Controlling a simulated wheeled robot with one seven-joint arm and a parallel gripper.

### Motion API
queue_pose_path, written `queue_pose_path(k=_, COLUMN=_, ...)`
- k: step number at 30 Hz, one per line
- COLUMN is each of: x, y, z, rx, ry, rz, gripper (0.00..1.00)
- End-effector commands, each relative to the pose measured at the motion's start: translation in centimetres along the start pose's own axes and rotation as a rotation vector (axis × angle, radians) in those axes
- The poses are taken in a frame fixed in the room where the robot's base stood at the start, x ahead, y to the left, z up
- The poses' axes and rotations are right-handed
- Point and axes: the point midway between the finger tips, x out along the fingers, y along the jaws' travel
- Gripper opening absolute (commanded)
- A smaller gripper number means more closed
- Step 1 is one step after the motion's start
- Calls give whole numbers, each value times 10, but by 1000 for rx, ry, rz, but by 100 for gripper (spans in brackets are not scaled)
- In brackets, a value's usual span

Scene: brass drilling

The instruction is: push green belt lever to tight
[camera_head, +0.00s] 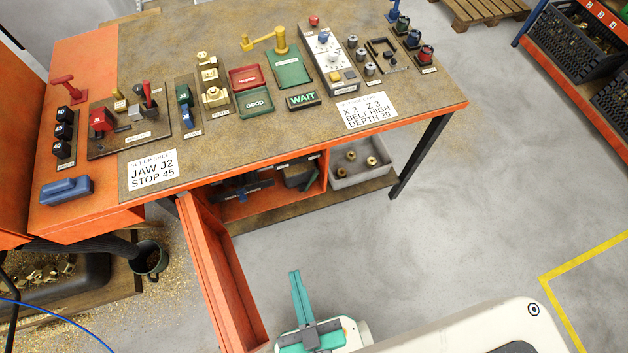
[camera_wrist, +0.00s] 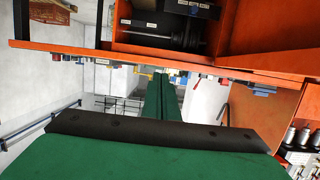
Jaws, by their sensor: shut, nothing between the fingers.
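No green belt lever can be made out for certain in either view. My gripper (camera_head: 296,273) is the teal part low in the head view, in front of the bench and right of the open orange drawer. Its two fingers lie together, shut and empty, apart from the bench. In the wrist view, the green fingers (camera_wrist: 161,80) reach toward the bench, which appears upside down. The bench top carries a green plate (camera_head: 290,67) beside a yellow arm on a post (camera_head: 265,42).
The orange bench (camera_head: 90,213) holds several fixtures and trays. A grey bin (camera_head: 365,180) stands on the lower shelf. The floor on the right (camera_head: 480,220) is clear.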

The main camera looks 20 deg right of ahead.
Motion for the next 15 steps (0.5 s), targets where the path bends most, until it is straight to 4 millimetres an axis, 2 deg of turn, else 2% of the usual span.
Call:
queue_pose_path(k=5, x=4, y=0, z=6, rx=32, ry=3, rz=6, gripper=0)
queue_pose_path(k=8, x=15, y=0, z=21, rx=126, ry=15, rz=17, gripper=0)
queue_pose_path(k=11, x=37, y=2, z=46, rx=292, ry=38, rz=40, gripper=0)
queue_pose_path(k=15, x=79, y=12, z=87, rx=588, ry=88, rz=93, gripper=0)
